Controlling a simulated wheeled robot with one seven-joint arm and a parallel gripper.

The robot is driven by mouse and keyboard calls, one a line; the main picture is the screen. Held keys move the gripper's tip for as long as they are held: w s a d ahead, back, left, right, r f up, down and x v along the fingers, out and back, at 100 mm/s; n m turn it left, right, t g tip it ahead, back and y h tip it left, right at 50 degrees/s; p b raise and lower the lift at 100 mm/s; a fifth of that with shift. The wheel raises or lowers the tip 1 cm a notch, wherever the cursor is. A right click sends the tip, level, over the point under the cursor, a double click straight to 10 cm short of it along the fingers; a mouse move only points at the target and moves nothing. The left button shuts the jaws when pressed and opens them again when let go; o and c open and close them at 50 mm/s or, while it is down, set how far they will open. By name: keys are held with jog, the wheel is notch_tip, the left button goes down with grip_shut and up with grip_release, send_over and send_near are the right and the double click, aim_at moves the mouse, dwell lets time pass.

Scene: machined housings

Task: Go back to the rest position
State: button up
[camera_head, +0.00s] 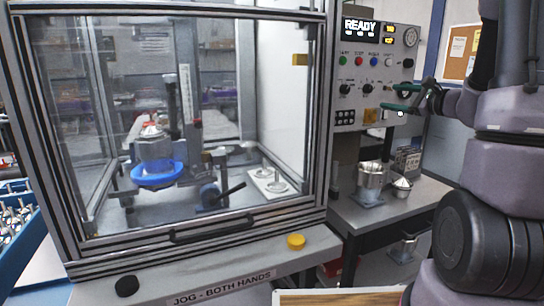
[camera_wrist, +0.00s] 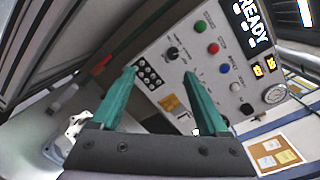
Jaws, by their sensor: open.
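My gripper (camera_head: 401,98) is at the right in the head view, in front of the lower part of the control panel (camera_head: 372,70). Its two green fingers (camera_wrist: 160,92) are spread apart in the wrist view, with nothing between them. The panel (camera_wrist: 218,62) shows beyond the fingers, with a lit READY display, coloured buttons and a round gauge. I cannot tell whether the fingertips touch the panel.
A glass-fronted machine cabinet (camera_head: 178,222) stands at the left, its door closed, with a blue ring (camera_head: 158,175) inside. A bench (camera_head: 420,196) at the right bears metal housings (camera_head: 371,178). A yellow button (camera_head: 296,241) and a black button (camera_head: 127,286) sit on the front ledge.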

jog(key=s+a+r+n+g+y, duration=0.25)
jog(key=s+a+n+g, duration=0.6)
jog(key=s+a, duration=0.55)
jog(key=s+d+n+h, duration=0.2)
jog(key=s+n+h, duration=0.6)
jog(key=s, duration=0.4)
jog(key=shift+h, duration=0.35)
